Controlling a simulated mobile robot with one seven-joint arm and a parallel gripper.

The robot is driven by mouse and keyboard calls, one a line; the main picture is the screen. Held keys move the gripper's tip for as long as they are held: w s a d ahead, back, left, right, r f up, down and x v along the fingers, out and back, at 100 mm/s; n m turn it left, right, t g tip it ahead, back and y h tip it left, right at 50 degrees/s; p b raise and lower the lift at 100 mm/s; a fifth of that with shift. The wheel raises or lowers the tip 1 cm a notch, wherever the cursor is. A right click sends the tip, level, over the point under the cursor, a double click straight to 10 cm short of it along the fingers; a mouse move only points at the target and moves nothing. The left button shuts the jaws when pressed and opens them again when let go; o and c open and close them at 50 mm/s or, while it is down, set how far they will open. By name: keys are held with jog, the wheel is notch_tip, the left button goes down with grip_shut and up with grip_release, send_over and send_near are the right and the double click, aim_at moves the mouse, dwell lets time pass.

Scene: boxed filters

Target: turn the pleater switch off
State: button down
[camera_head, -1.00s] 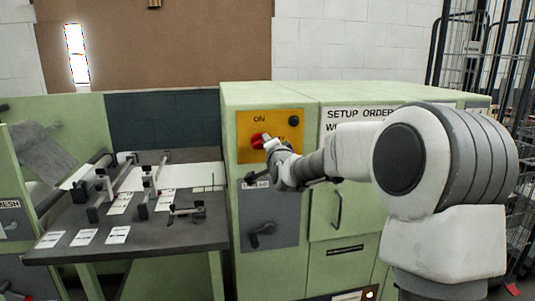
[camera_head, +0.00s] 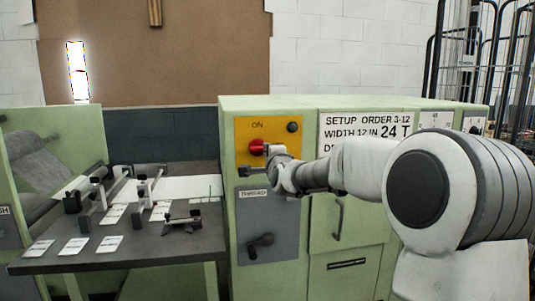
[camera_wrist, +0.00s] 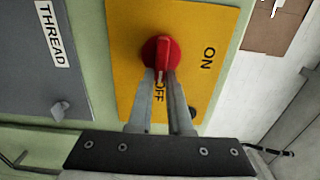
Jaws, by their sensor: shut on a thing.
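The pleater switch is a red knob (camera_head: 256,147) on a yellow plate (camera_head: 283,132) at the upper left of the green cabinet's front. The wrist view shows the red knob (camera_wrist: 160,50) close up, with ON to its right and OFF just below it. The knob's raised bar points down toward OFF there. My gripper (camera_wrist: 160,75) is shut on this bar, one finger on each side; the fingers cover part of the OFF word. In the head view my gripper (camera_head: 268,152) comes from the right and hides the plate's lower right.
Below the yellow plate is a grey panel (camera_head: 285,222) labelled THREAD with a dark handle (camera_head: 260,245). A setup order sign (camera_head: 368,128) is on the cabinet's right. A dark bench (camera_head: 130,240) with cards and fixtures stands left. A wire cage (camera_head: 487,50) is at back right.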

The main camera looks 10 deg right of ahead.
jog(key=c, duration=0.8)
grip_release()
jog(key=shift+c, duration=0.2)
jog(key=shift+s, duration=0.1)
